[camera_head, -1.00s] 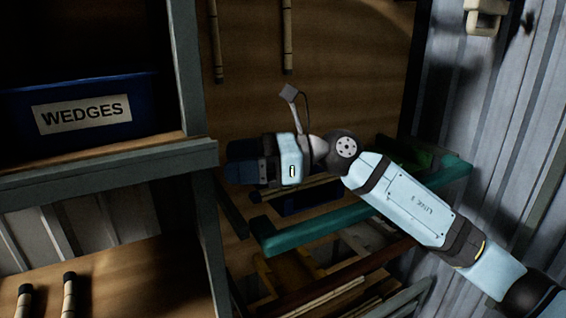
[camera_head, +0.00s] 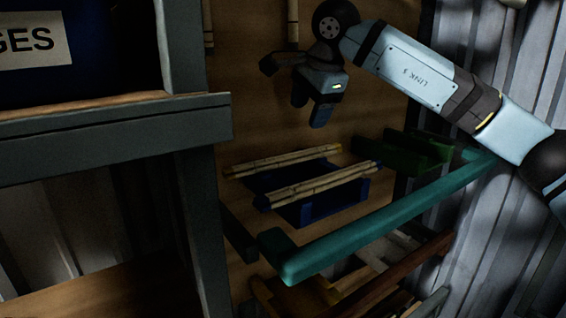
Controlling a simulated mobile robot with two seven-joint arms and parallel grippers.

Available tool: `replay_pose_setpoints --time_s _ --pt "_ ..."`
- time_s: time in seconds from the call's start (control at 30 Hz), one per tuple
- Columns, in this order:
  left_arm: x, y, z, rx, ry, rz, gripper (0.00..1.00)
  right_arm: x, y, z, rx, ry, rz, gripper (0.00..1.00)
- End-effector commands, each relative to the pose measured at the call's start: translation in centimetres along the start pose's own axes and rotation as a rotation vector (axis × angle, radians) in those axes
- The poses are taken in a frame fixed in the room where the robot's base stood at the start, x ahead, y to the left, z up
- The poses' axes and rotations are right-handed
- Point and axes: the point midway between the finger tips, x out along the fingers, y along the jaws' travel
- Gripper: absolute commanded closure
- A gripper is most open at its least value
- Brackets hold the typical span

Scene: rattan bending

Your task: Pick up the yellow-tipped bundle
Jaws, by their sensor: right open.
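Two pale rattan bundles with dark bands lie across a blue cradle on the rack: a rear bundle (camera_head: 283,160) and a front bundle (camera_head: 318,186). My right gripper (camera_head: 310,104) is open and empty, above and behind the bundles in the picture, in front of the brown back board. It touches neither bundle. The blue cradle (camera_head: 322,207) shows under the front bundle. My left gripper is out of view.
A teal rack arm (camera_head: 375,222) crosses in front of the cradle. A green cradle (camera_head: 415,152) is empty to the right. A grey shelf frame (camera_head: 110,122) with a blue labelled bin (camera_head: 95,50) stands at left. Brown and yellowish rack arms lie below.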

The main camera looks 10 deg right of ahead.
Motion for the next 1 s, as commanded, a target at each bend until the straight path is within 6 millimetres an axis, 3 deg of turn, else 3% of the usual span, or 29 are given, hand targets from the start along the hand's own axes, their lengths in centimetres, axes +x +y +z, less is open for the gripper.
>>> replay_pose_setpoints --time_s 0.1,0.3,0.57,0.83,1.0 --pt "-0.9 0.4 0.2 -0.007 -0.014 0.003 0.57 2.6 0.0 0.1 -0.001 -0.002 0.007 0.37" --pt "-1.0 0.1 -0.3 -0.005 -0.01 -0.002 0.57 5.8 0.0 0.2 0.0 -0.003 0.003 0.37" --pt "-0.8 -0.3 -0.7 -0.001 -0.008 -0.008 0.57 7.3 0.0 0.4 -0.001 -0.004 0.003 0.37" --pt "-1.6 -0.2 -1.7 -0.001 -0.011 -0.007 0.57 11.1 0.0 1.0 0.0 -0.004 0.005 0.37" --pt "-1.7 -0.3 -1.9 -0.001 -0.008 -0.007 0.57 12.0 0.0 1.0 -0.001 -0.003 0.001 0.37"
